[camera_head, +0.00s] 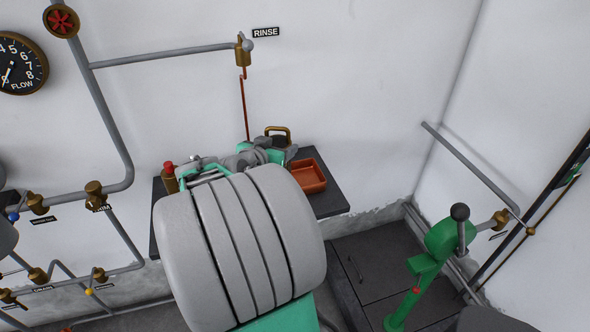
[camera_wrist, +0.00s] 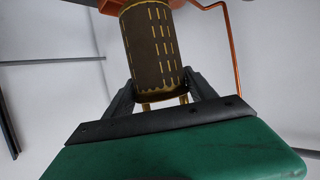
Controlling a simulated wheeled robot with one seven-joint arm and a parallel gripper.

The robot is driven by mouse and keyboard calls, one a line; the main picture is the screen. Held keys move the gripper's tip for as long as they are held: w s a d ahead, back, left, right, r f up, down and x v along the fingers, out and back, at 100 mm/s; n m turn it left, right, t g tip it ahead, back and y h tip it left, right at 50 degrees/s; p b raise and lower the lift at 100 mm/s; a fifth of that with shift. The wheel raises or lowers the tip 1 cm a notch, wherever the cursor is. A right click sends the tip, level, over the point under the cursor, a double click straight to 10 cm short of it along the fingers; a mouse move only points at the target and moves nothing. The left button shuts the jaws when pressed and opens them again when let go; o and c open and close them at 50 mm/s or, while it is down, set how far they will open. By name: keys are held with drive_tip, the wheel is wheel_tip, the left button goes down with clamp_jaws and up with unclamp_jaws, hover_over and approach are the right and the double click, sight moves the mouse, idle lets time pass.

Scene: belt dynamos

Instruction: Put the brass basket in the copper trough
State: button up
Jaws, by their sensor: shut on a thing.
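The brass basket (camera_head: 279,130) is a small dark cylinder with yellow slots and a brass handle. In the wrist view the basket (camera_wrist: 152,50) stands between the two dark fingers of my gripper (camera_wrist: 160,90), which is shut on it. In the head view my gripper (camera_head: 268,152) is partly hidden behind my arm. The copper trough (camera_head: 318,186) is an open orange-red tray on the dark shelf, just right of and nearer than the basket. The trough looks empty. I cannot tell how high the basket is above the shelf.
The dark shelf (camera_head: 330,204) runs along the wall. A red-topped brass item (camera_head: 170,178) stands at its left. A thin copper pipe (camera_head: 244,108) drops from the RINSE valve (camera_head: 243,52) behind my gripper. A green lever stand (camera_head: 437,240) is at the right.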

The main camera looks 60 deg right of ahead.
drive_tip(key=s+d+f+p, duration=0.1)
drive_tip(key=d+f+p, duration=0.4)
drive_tip(key=d+f, duration=0.7)
drive_tip(key=shift+s+d+f, duration=0.15)
drive_tip(key=shift+d+f, duration=0.1)
drive_tip(key=shift+d, duration=0.1)
drive_tip(key=shift+f, duration=0.2)
drive_tip(key=o, duration=1.8)
